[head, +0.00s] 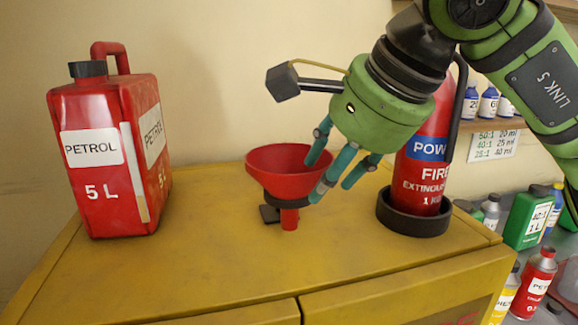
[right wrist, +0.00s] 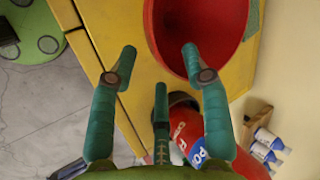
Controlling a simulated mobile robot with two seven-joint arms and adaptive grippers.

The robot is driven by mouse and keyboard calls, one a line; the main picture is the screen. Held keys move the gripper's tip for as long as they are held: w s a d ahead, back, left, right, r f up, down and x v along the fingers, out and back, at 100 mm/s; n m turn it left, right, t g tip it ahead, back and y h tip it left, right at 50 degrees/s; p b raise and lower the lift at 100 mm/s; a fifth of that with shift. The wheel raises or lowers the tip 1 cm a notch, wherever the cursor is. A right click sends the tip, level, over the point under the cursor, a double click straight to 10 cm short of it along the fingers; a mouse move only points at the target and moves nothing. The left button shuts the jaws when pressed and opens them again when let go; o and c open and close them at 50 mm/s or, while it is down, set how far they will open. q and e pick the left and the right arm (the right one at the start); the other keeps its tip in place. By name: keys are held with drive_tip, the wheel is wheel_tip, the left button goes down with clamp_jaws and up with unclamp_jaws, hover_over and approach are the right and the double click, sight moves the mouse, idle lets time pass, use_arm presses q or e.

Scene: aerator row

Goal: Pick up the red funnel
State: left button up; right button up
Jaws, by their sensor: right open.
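The red funnel (head: 275,160) stands upright, wide mouth up, in a black ring holder (head: 283,198) on top of the yellow cabinet. Its spout shows below the ring. My right gripper (head: 327,182), with teal fingers, is open just right of the funnel. One finger overlaps the right part of the rim in the head view; I cannot tell whether it touches. In the right wrist view the funnel (right wrist: 218,32) is at the top right, and the right fingertip of the open gripper (right wrist: 160,62) overlaps its mouth. The space between the fingers looks empty. My left gripper is not in view.
A red petrol can (head: 105,185) stands left on the yellow cabinet (head: 190,260). A red fire extinguisher (head: 420,165) in a black base stands close behind the right gripper. Several bottles (head: 525,220) stand lower right. The cabinet top in front is clear.

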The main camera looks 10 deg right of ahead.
sight(290, 193)
drive_tip(key=shift+x, duration=1.25)
drive_tip(key=shift+w+a, duration=0.15)
drive_tip(key=shift+w, duration=0.15)
drive_tip(key=shift+s, duration=0.1)
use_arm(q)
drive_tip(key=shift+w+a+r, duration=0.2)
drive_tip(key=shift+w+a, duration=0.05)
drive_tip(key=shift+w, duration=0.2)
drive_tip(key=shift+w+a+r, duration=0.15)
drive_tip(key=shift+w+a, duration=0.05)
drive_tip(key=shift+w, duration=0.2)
use_arm(e)
clamp_jaws()
drive_tip(key=shift+f, duration=0.1)
